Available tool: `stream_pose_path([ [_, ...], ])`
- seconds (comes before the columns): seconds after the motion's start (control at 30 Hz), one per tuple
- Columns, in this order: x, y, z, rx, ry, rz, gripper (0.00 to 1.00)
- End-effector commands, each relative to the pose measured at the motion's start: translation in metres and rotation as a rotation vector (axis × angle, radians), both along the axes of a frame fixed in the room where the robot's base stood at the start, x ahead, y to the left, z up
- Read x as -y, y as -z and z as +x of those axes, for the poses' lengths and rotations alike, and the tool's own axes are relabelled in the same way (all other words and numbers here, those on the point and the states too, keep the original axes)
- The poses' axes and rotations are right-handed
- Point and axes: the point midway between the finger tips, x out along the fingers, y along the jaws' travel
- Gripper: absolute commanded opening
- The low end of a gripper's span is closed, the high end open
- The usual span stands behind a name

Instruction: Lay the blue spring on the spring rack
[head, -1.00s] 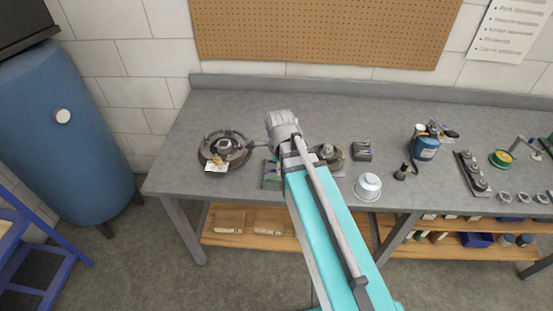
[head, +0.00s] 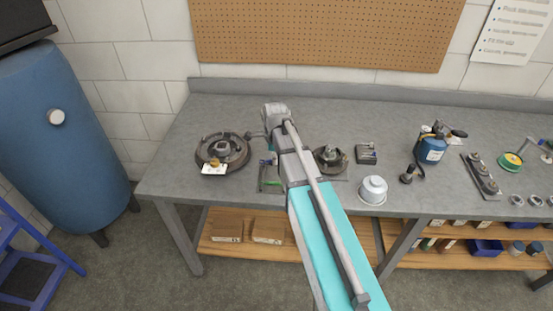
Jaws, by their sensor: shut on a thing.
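My arm reaches over the grey workbench (head: 220,112), and its grey wrist (head: 276,113) is above the middle left of the bench. My gripper is hidden behind my arm, so its fingers and anything in them cannot be seen. A small rack with a green piece (head: 271,182) lies on the bench just left of my arm, partly covered by it. A small blue piece (head: 268,161) shows beside my arm above this rack. I cannot tell whether it is the blue spring, or whether it is held or resting.
A round brake assembly (head: 222,151) with a white tag is left of my arm. Another round part (head: 331,158), a small dark block (head: 367,154), a white cup (head: 373,190) and a blue canister (head: 432,149) are to the right. The back strip of the bench is mostly clear.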

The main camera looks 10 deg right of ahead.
Motion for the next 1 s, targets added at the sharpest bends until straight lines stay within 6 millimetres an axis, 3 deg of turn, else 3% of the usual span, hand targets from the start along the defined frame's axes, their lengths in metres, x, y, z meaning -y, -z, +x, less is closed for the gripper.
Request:
stream_pose_path([
  [0.27, 0.0, 0.007, 0.0, 0.0, 0.001, 0.0, 0.0],
  [1.0, 0.001, 0.05, 0.0, 0.0, 0.002, 0.0, 0.0],
])
